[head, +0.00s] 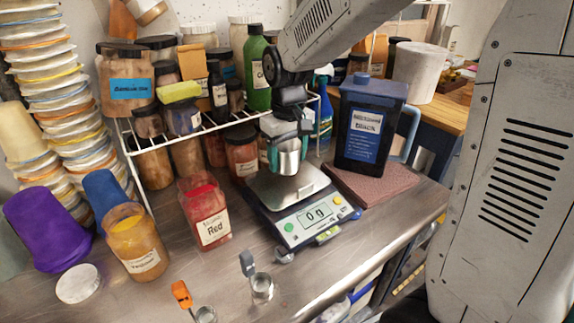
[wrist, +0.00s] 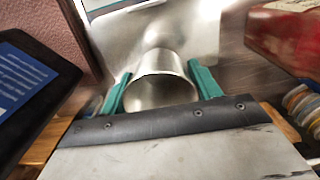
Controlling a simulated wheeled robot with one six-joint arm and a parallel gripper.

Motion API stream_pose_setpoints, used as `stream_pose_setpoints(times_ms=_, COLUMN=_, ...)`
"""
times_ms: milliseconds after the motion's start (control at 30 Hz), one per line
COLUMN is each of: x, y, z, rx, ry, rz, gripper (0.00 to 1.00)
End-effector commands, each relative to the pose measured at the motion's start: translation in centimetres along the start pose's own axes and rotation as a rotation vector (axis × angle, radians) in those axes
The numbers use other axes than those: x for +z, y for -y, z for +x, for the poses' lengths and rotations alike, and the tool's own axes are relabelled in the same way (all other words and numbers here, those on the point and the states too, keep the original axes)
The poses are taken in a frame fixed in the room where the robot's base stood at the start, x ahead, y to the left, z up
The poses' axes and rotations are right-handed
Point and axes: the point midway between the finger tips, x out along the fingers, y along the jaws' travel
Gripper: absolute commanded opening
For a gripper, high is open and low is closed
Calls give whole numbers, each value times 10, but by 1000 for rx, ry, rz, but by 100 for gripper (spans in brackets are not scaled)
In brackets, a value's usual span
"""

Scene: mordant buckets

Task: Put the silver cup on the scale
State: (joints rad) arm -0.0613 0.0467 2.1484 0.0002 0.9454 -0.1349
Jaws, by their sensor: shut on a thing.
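The silver cup (head: 289,158) is held upright between the teal fingers of my gripper (head: 289,150). In the wrist view the cup (wrist: 160,82) sits between the two fingertips of my gripper (wrist: 160,88), with its open mouth toward the camera. The scale (head: 306,212) stands on the metal bench below, and its display reads 0 g. The cup is over the scale's steel plate (head: 270,195), which also shows in the wrist view (wrist: 200,35). I cannot tell whether the cup's base touches the plate.
A dark blue jug (head: 365,130) stands on a reddish board (head: 400,182) right of the scale. A red jar (head: 206,212) stands to the left. A white wire rack (head: 205,128) with jars is behind. Small metal cups (head: 262,287) are in front.

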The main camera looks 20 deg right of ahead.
Motion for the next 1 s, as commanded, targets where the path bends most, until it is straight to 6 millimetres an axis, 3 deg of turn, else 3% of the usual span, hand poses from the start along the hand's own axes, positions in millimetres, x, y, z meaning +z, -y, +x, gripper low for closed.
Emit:
stream_pose_setpoints(times_ms=200, x=1, y=1, z=28, rx=0, ry=3, rz=-1, gripper=40)
stream_pose_setpoints(times_ms=567, x=1, y=1, z=32, rx=0, ry=2, rz=-1, gripper=40)
stream_pose_setpoints(times_ms=600, x=1, y=1, z=32, rx=0, ry=2, rz=-1, gripper=68)
stream_pose_setpoints(times_ms=667, x=1, y=1, z=32, rx=0, ry=2, rz=-1, gripper=84)
stream_pose_setpoints(times_ms=1000, x=0, y=1, z=29, rx=0, ry=-1, rz=0, gripper=84)
